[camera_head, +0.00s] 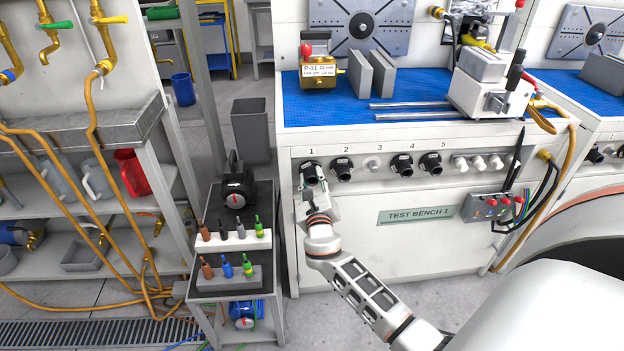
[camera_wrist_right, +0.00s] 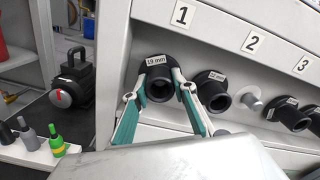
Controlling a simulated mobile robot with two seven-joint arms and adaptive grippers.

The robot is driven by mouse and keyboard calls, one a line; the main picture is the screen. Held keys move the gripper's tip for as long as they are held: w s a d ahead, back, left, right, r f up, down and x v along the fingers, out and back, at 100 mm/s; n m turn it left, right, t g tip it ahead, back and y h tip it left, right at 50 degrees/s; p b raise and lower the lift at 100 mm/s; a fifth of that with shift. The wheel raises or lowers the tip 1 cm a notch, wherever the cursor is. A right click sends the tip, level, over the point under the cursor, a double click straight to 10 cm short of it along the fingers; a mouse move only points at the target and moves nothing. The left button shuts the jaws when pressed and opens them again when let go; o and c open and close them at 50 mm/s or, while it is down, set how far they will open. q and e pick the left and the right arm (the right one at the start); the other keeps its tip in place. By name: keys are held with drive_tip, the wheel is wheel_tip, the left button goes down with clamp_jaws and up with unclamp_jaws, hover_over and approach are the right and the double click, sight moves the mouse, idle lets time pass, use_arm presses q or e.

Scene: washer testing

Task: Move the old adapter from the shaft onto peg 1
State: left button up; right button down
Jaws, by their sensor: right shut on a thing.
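The old adapter (camera_wrist_right: 157,84) is a black ring-shaped part labelled 19 mm, at peg 1 under the number 1 plate (camera_wrist_right: 183,13) on the bench front. I cannot see the peg behind it. My right gripper (camera_wrist_right: 160,92) has its fingers on both sides of this adapter and is shut on it. In the head view the right gripper (camera_head: 312,180) reaches up to the adapter (camera_head: 309,165) below number 1. The shaft (camera_head: 361,25) at the centre of the grey faceplate above the blue bench top shows no adapter on it. My left gripper is not in view.
Black adapters sit at position 2 (camera_head: 342,169), position 4 (camera_head: 403,165) and position 5 (camera_head: 431,163); peg 3 (camera_head: 374,165) is bare. A tool cart (camera_head: 236,292) stands close left of the bench. A pump labelled P-31 (camera_head: 318,73) stands on the blue top.

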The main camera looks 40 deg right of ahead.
drive_tip(key=shift+w+d+r, duration=0.1)
drive_tip(key=shift+w+d, duration=0.05)
drive_tip(key=shift+w, duration=0.15)
idle(0.4)
drive_tip(key=c, duration=1.6)
unclamp_jaws()
drive_tip(key=shift+o, duration=0.2)
drive_tip(key=shift+p+v, duration=0.35)
drive_tip(key=shift+v, duration=0.65)
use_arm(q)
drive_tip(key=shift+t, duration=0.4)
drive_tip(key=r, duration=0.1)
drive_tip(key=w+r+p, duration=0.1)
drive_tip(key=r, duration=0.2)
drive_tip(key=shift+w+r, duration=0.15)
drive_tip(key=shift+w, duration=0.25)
use_arm(e)
drive_tip(key=v, duration=0.6)
